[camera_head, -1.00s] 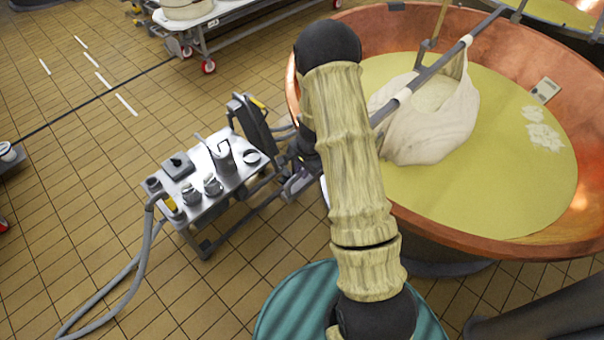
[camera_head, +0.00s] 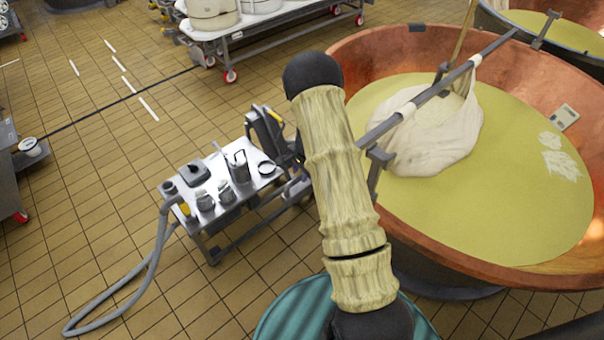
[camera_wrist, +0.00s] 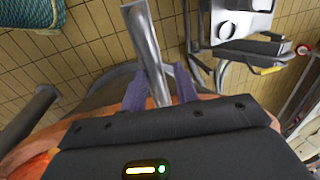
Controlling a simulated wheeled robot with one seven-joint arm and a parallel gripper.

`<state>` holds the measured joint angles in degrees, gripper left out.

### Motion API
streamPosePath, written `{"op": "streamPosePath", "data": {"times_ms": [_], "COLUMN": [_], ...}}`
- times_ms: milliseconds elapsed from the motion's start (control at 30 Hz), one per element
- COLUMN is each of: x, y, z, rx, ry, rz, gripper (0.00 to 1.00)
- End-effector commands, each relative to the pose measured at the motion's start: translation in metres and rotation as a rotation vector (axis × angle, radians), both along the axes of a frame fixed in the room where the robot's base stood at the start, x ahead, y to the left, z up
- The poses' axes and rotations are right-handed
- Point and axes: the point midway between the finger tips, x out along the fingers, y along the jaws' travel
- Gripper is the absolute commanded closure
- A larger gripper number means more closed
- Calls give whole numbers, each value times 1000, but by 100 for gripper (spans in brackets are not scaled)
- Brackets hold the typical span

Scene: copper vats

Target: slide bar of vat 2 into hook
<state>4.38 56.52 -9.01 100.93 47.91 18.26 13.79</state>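The grey metal bar (camera_head: 431,90) runs slantwise over vat 2, the large copper vat (camera_head: 366,57). A white cloth bundle (camera_head: 432,140) hangs from it into the yellow liquid. A grey bracket, seemingly the near hook (camera_head: 377,164), stands below the bar's near part; whether they touch is unclear. In the wrist view, my gripper (camera_wrist: 160,84) has its purple fingers on either side of the bar (camera_wrist: 149,50). Whether they press on it is not clear. In the head view my forearm hides the gripper and the bar's near end.
A small steel trolley (camera_head: 218,186) with jugs and a hose stands left of the vat. A wheeled table with white tubs (camera_head: 212,14) is at the back. A stick (camera_head: 462,40) leans by the bar. Tiled floor (camera_head: 90,200) is free at the left.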

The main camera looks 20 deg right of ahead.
Motion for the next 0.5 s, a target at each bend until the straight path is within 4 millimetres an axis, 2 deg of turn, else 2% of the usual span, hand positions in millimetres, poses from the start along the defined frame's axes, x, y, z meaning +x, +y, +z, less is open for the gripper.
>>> {"op": "streamPosePath", "data": {"times_ms": [333,500], "x": [-3,-5], "y": [-2,-3], "z": [-1,7], "rx": [-1,-3], "ry": [7,7], "rz": [-2,-1], "gripper": [60,60]}}
